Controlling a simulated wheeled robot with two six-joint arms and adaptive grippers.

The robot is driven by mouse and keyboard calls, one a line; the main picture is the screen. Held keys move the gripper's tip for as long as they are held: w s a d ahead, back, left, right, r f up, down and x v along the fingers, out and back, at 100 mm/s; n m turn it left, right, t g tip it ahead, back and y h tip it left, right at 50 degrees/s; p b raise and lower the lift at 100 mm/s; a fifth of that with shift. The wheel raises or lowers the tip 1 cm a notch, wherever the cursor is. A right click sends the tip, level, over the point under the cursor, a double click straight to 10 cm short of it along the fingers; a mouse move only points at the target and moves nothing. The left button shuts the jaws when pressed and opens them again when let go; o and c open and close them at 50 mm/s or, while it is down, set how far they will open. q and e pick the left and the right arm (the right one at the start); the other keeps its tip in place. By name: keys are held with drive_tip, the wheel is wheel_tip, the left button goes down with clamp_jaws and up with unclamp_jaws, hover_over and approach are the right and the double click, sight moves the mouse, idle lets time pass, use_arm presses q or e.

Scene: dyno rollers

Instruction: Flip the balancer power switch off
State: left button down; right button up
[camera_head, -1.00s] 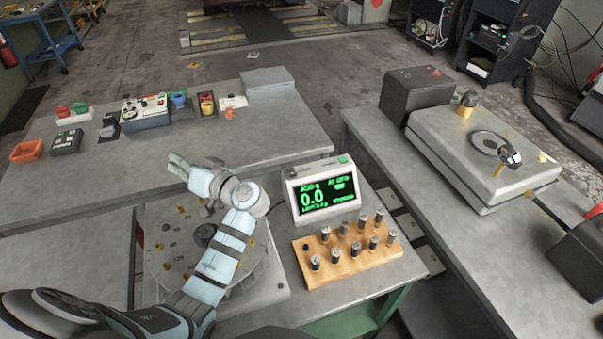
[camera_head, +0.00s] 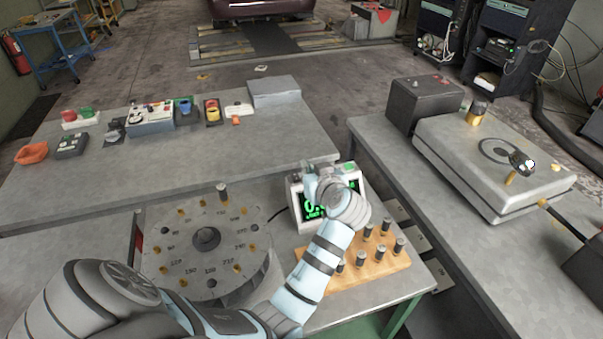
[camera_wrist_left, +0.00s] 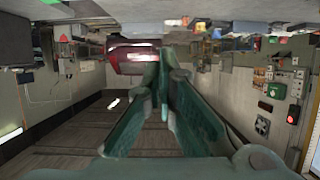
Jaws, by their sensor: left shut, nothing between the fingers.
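The balancer's white display box (camera_head: 296,206) stands on the grey bench, its green readout partly covered by my left wrist. A small green switch (camera_head: 349,167) shows on the box's top right; I cannot tell its position. My left gripper (camera_head: 312,168) is shut and empty, over or close to the top of the box. I cannot tell whether it touches the box. In the left wrist view, the closed fingers (camera_wrist_left: 163,62) point away from the camera, with nothing between them. My right gripper is not in view.
The numbered balancer disc (camera_head: 182,236) lies left of the box. A wooden block (camera_head: 400,262) with several metal weights stands in front of it, partly behind my left arm. The rear bench (camera_head: 180,165) holds several switch units. A grey case (camera_head: 455,155) sits on the right bench.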

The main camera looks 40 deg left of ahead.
use_arm(q)
hover_over(298, 178)
drive_tip(key=s+d, duration=0.1)
wheel_tip(298, 178, down, 3)
drive_tip(key=shift+d+r, duration=0.1)
drive_tip(key=shift+d, duration=0.05)
wheel_tip(298, 178, down, 3)
drive_tip(key=shift+s+d+f, duration=0.1)
drive_tip(key=shift+d+f, duration=0.2)
drive_tip(key=shift+f, duration=0.25)
drive_tip(key=shift+a, duration=0.1)
drive_tip(key=f+b, duration=0.1)
drive_tip(key=b, duration=0.1)
drive_tip(key=f+y+b, duration=0.1)
drive_tip(key=b, duration=0.2)
drive_tip(key=f+t+b, duration=0.1)
drive_tip(key=b, duration=0.2)
drive_tip(key=shift+s+d, duration=0.2)
drive_tip(key=shift+d, duration=0.15)
drive_tip(key=shift+r+p, duration=0.45)
drive_tip(key=shift+r, duration=0.25)
drive_tip(key=shift+s+d+r, duration=0.1)
drive_tip(key=shift+r, duration=0.05)
drive_tip(key=shift+d, duration=0.15)
drive_tip(key=v, duration=0.7)
drive_tip(key=shift+d+y, duration=0.15)
drive_tip(key=shift+y, duration=0.15)
